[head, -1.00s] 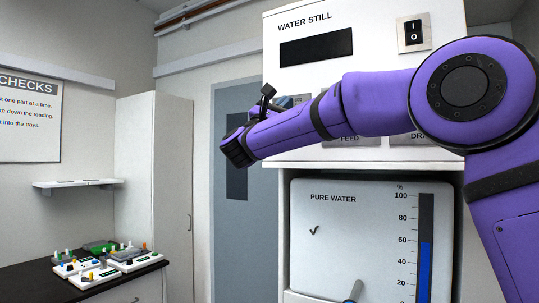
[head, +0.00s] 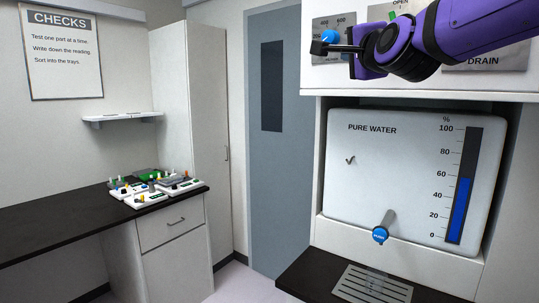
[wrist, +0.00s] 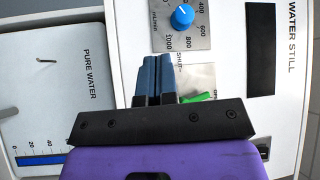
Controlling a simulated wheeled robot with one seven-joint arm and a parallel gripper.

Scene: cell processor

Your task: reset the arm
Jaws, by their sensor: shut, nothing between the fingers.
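My purple arm reaches in from the upper right of the head view. My gripper (wrist: 156,64) shows in the wrist view with its two dark blue fingers together and nothing between them. In the head view my gripper (head: 346,49) is in front of the upper control panel of the white water still (wrist: 285,70), just below and beside a blue dial knob (head: 329,36). The knob (wrist: 183,17) lies beyond the fingertips in the wrist view. I cannot tell the exact gap to the panel. A green lever (wrist: 197,98) is partly hidden beside the fingers.
Below is the pure water panel (head: 378,160) with a blue level gauge (head: 459,208) and a blue-ended tap (head: 380,234) over a drip grate (head: 372,285). A dark counter (head: 60,221) with trays of small parts (head: 147,199) stands left. The space before the grey door (head: 271,170) is clear.

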